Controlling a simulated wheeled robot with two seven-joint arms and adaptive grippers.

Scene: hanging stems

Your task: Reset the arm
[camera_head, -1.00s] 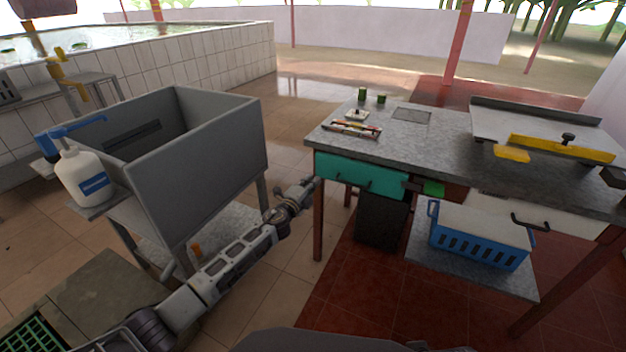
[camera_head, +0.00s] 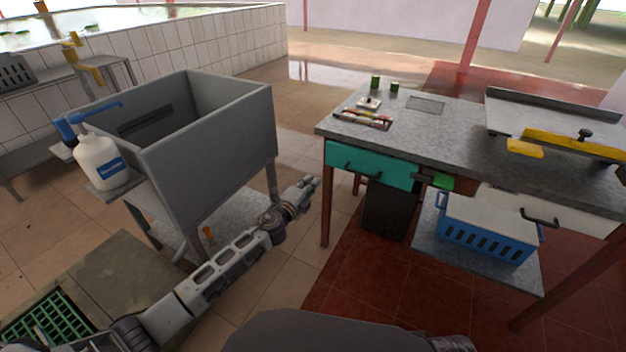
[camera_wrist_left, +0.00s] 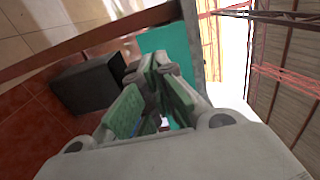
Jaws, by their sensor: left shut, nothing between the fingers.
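My left arm reaches in from the lower left in the head view. Its left gripper (camera_head: 311,184) is beside the grey sink and just left of the workbench (camera_head: 450,130), apart from the bench leg. In the left wrist view the left gripper (camera_wrist_left: 160,68) shows its green-padded fingers, shut and empty. The teal drawer (camera_head: 368,166) of the bench lies beyond the fingers and also shows in the wrist view (camera_wrist_left: 168,42). My right gripper is not in view.
A grey sink (camera_head: 215,150) with a white pump bottle (camera_head: 100,163) stands left of my arm. A black bin (camera_head: 388,210) and a blue basket (camera_head: 487,238) are under the bench. Tiled floor (camera_head: 290,265) lies open between sink and bench.

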